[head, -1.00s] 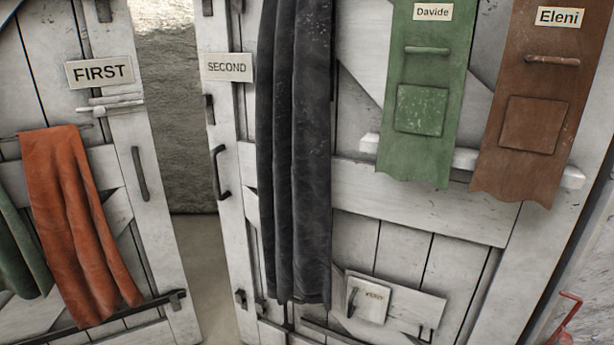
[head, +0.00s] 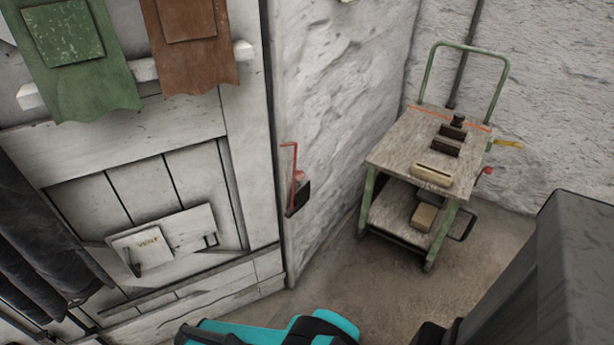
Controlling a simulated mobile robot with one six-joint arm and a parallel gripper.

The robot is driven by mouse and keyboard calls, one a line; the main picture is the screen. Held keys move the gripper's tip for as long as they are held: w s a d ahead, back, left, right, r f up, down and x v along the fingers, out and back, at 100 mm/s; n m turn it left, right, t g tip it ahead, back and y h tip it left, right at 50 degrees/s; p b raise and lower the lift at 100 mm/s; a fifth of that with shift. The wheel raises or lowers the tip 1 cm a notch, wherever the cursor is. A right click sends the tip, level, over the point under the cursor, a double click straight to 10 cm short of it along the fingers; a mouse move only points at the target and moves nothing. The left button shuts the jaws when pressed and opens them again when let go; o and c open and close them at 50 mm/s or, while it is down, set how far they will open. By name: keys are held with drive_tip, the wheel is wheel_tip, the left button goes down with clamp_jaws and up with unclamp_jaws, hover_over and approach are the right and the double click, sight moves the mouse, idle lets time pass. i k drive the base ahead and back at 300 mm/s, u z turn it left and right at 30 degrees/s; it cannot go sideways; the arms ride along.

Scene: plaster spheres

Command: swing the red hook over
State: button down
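The red hook (head: 293,172) is on the rough white wall just right of the door frame. It is a thin red rod, upright, with a short bend at its top pointing left. I cannot tell whether the hook touches the door. My gripper is not in view; only teal and black parts of my arm show at the bottom edge, below the hook and apart from it.
A wooden-topped cart (head: 395,150) with a green frame and several blocks stands in the corner. The white plank door (head: 120,195) carries green and brown hanging cloths and a small hatch panel (head: 185,230). Bare floor (head: 340,265) lies between door and cart.

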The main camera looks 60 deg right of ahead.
sight(299, 175)
drive_tip(key=z, duration=5.05)
drive_tip(key=i, duration=0.1)
drive_tip(key=u, duration=3.2)
drive_tip(key=k, duration=0.9)
drive_tip(key=u, duration=0.1)
drive_tip(key=i, duration=0.85)
drive_tip(key=u, duration=0.05)
